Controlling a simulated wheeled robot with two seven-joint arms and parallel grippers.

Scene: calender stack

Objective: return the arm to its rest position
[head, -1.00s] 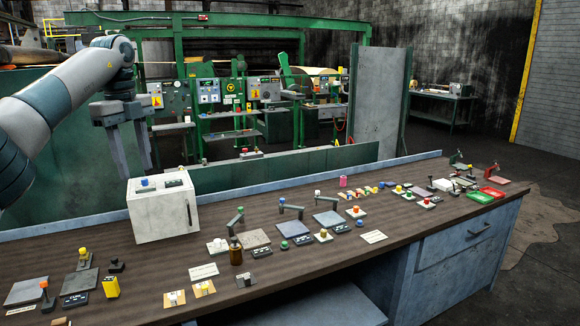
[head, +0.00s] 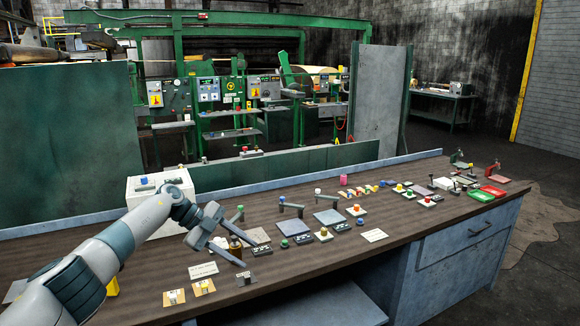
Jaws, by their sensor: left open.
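My left arm (head: 95,265) comes in from the lower left and reaches over the bench (head: 330,265). My left gripper (head: 249,254) is open, with its two fingers apart and pointing right and down. I see nothing held between them. A brown bottle (head: 236,250) shows by the fingers and is partly covered by them; I cannot tell whether they touch. The white box (head: 145,220) stands behind the arm and is partly hidden by it. My right gripper is not in view.
Two small yellow-based switches (head: 203,287), a white label card (head: 203,270) and a dark switch (head: 245,279) lie near the gripper. The bench's front right top is mostly clear.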

